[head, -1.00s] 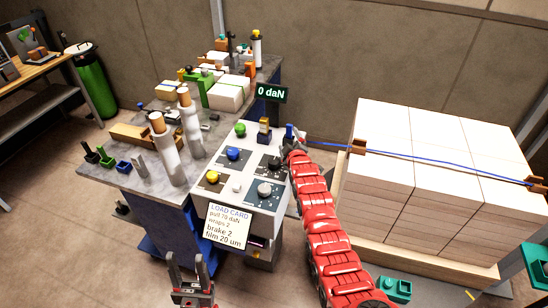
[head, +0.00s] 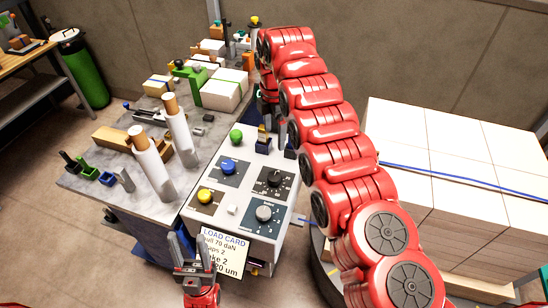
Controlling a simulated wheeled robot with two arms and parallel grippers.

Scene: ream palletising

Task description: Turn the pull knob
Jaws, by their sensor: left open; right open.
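The control panel (head: 190,213) carries a black dial (head: 274,178), a grey dial (head: 264,213), a blue knob (head: 228,166) and a yellow knob (head: 205,195). Their small labels are unreadable, so I cannot tell which one is the pull knob. My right arm rises along the panel's right side, and my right gripper (head: 268,98) hangs beyond the panel's far end, partly hidden by the arm and apart from the dials.
A green button (head: 236,136) and a small yellow-topped post (head: 262,138) stand at the panel's back. White-wrapped rolls (head: 179,146) stand on the bench to the left. A stack of white-topped blocks (head: 480,150) with a blue strap fills the right.

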